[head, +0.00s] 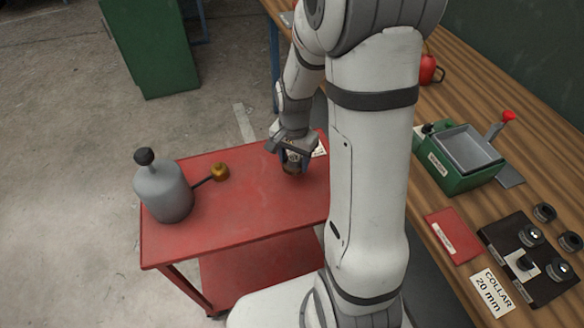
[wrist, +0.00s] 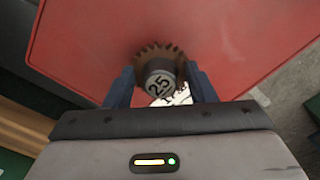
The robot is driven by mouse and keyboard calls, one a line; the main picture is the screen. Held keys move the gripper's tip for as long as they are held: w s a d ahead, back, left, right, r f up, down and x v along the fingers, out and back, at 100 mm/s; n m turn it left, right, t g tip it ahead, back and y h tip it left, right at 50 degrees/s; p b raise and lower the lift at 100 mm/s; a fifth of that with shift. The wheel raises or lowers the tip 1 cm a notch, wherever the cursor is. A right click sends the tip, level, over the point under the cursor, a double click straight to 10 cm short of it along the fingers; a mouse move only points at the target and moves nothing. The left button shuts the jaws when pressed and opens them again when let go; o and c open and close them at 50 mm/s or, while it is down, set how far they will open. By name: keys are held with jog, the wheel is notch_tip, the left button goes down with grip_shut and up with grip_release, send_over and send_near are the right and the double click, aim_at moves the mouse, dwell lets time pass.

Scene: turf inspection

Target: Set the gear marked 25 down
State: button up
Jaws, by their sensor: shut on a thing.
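The gear marked 25 (wrist: 160,82) shows in the wrist view as a brown toothed wheel with a grey hub that bears the number. My gripper (wrist: 161,86) is shut on it, with one blue finger on each side of the hub. In the head view my gripper (head: 293,155) points down over the red cart's top (head: 250,200), near its far right part. The gear (head: 293,167) shows dark between the fingers, low over the red top. I cannot tell whether it touches the surface. A white printed card (wrist: 181,97) lies beside the gear, partly hidden by my gripper.
A grey oil can (head: 165,188) with a brass-coloured end (head: 220,171) stands on the cart's left. The cart's front middle is clear. The wooden workbench (head: 455,130) at right holds a green box (head: 462,180), a dark collar board (head: 520,235) and a red booklet (head: 454,235).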

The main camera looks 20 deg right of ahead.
aim_at(294, 176)
jog(key=shift+f, duration=1.7)
jog(key=shift+f, duration=0.15)
jog(key=o, duration=1)
jog(key=shift+c, duration=0.2)
